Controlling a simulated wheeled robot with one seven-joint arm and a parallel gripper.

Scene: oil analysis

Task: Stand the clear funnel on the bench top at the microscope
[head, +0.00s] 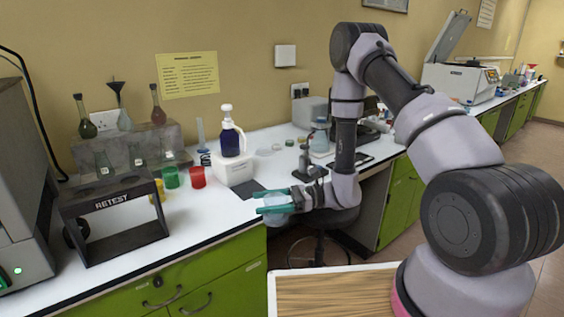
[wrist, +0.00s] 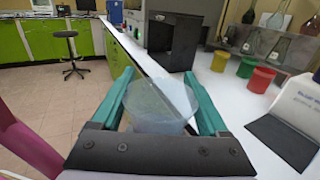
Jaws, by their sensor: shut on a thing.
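My gripper (head: 262,202) has teal fingers and is shut on the clear funnel (head: 274,200), above the front edge of the bench top (head: 228,206). In the wrist view the clear funnel (wrist: 160,108) shows as a see-through, wide-mouthed cup between both fingers of my gripper (wrist: 163,92). Its lower part is hidden by the gripper body.
A dark pad (head: 243,188) and a white box (head: 236,168) with a blue bottle (head: 230,140) stand left of my gripper. Red (head: 197,177) and green cups and a RETEST rack (head: 112,215) are farther left. A stool (wrist: 68,45) stands on the floor.

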